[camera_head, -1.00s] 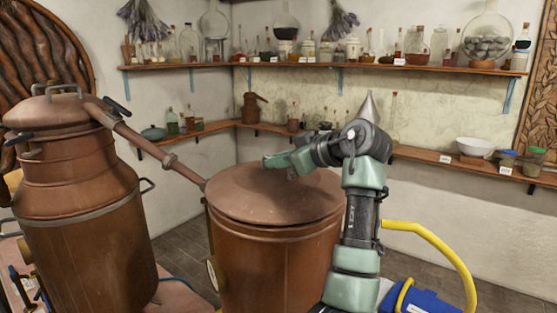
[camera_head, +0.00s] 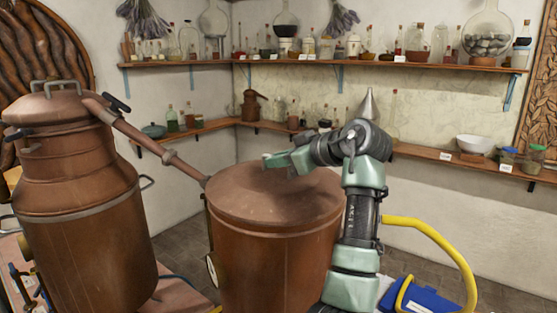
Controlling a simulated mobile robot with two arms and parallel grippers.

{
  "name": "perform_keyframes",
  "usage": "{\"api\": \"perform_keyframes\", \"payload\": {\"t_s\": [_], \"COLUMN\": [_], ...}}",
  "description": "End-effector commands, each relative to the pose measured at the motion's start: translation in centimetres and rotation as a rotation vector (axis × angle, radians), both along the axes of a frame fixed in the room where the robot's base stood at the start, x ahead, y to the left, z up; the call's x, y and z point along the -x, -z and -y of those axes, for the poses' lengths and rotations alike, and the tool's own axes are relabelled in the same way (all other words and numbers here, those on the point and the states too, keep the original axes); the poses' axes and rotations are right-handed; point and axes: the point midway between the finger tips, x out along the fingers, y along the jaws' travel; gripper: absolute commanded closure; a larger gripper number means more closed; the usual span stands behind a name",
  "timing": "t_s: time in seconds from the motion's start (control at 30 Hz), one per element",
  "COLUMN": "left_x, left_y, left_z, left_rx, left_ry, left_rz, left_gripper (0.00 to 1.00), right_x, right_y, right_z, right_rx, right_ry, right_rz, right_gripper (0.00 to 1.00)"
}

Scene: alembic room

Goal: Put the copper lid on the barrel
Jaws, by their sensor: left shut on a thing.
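The copper lid (camera_head: 250,205) is a wide, shallow cone of dull reddish copper in the middle of the view. It lies level over the mouth of the copper barrel (camera_head: 275,270), its rim close to the barrel's top edge all round the visible front. Whether it is fully seated at the back cannot be told. My left gripper (camera_head: 276,161), green and black, is shut on the lid at its top centre, and the grip point is partly hidden by the fingers. My left arm stands in front of the barrel's right side. My right gripper is not in view.
A large copper still (camera_head: 80,220) stands at the left, its pipe (camera_head: 150,143) slanting down to the barrel's left side. A yellow hose (camera_head: 440,250) and a blue box (camera_head: 430,302) are at lower right. Shelves with glassware (camera_head: 330,66) line the walls.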

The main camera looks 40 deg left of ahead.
Motion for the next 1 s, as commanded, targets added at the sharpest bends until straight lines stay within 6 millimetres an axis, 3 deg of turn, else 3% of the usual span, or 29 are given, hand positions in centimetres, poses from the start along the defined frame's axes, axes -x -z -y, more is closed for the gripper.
{"api": "perform_keyframes", "payload": {"t_s": [0.23, 0.27, 0.33, 0.7, 1.0], "left_x": [0.0, 0.0, 0.0, 0.0, 0.2], "left_y": [0.0, 0.0, 0.0, 0.3, -1.4], "left_z": [0.0, 0.0, 0.0, 0.3, 4.7], "left_rx": [-0.004, -0.004, -0.003, 0.002, -0.001], "left_ry": [0.000, 0.000, 0.000, 0.001, 0.002], "left_rz": [0.002, 0.002, 0.002, -0.001, 0.002], "left_gripper": [1.00, 0.80, 0.63, 0.63, 0.63], "right_x": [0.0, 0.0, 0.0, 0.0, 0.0], "right_y": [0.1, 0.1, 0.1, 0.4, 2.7], "right_z": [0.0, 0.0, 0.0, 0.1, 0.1], "right_rx": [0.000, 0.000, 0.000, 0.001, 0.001], "right_ry": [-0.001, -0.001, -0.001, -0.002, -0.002], "right_rz": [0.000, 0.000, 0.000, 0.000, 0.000], "right_gripper": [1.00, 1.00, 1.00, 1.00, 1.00]}}
